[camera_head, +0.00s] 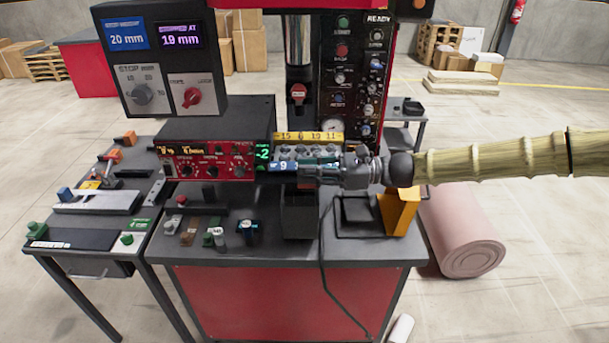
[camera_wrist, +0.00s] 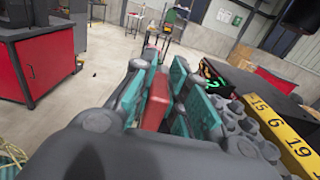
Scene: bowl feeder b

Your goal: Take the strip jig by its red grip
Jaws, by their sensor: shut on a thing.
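My gripper (camera_head: 312,172) reaches in from the right at the front of the press, over the bench. In the wrist view my gripper (camera_wrist: 158,100) has its teal finger pads on both sides of a red grip (camera_wrist: 157,103), and it is shut on it. The rest of the strip jig is mostly hidden behind the fingers, and I cannot make out its outline. A blue tag marked 9 (camera_head: 283,166) shows just left of the fingertips.
A row of grey round pieces (camera_wrist: 245,140) and a yellow numbered strip (camera_wrist: 285,135) lie close beside my gripper. The red control box (camera_head: 208,161) is to the left. A dark bin (camera_head: 299,218) and a yellow block (camera_head: 398,211) stand below.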

